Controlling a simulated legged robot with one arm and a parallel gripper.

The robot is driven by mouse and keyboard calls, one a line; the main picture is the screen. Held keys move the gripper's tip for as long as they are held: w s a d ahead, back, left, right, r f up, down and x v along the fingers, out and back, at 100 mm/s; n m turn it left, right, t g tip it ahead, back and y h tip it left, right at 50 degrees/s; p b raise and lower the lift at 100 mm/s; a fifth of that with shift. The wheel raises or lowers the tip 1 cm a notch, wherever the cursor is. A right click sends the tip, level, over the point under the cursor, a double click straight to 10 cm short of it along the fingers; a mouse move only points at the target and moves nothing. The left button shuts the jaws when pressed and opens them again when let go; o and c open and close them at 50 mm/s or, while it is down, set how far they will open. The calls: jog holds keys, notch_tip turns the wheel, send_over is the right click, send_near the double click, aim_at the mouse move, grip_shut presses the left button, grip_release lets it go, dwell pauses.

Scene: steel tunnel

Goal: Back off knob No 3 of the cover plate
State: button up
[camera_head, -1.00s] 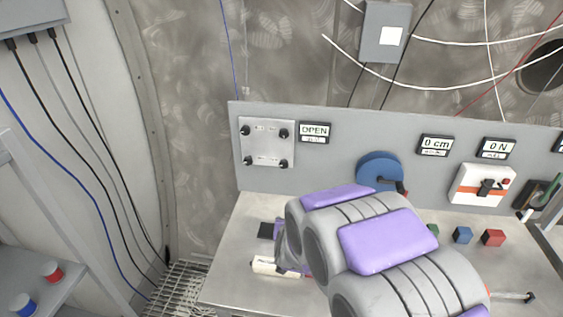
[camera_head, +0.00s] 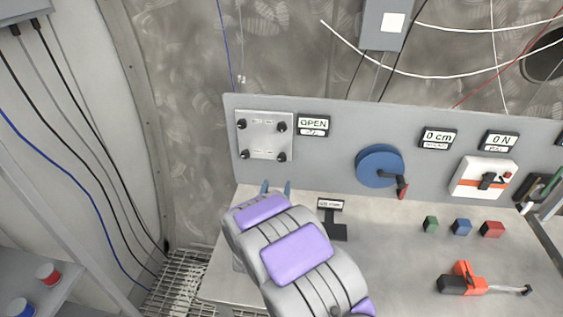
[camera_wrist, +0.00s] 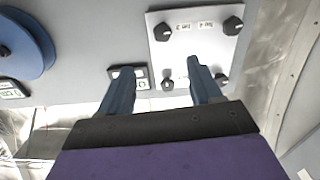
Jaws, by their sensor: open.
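The cover plate (camera_head: 265,134) is a pale square on the upright panel, with one dark knob near each corner. In the head view they are upper left (camera_head: 242,124), upper right (camera_head: 281,126), lower left (camera_head: 245,154) and lower right (camera_head: 282,157). My gripper (camera_head: 276,187) is open and empty below the plate. In the wrist view its blue fingers (camera_wrist: 160,70) are spread and point towards the panel, and the plate (camera_wrist: 196,55) shows beyond them, upside down.
An OPEN display (camera_head: 313,125) sits right of the plate. A blue wheel (camera_head: 380,166) with a red-tipped handle is farther right. The bench holds a small sign (camera_head: 331,205), several coloured blocks (camera_head: 461,227) and an orange-black tool (camera_head: 464,280). The bench's middle is clear.

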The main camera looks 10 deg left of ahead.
aim_at(281, 158)
jog(key=w, duration=1.2)
jog(key=shift+w+f, duration=0.1)
jog(key=shift+w, duration=0.25)
jog(key=shift+w+a, duration=0.2)
jog(key=shift+w, duration=0.2)
jog(key=shift+c, duration=0.3)
jog(key=shift+d, duration=0.15)
jog(key=c, duration=1)
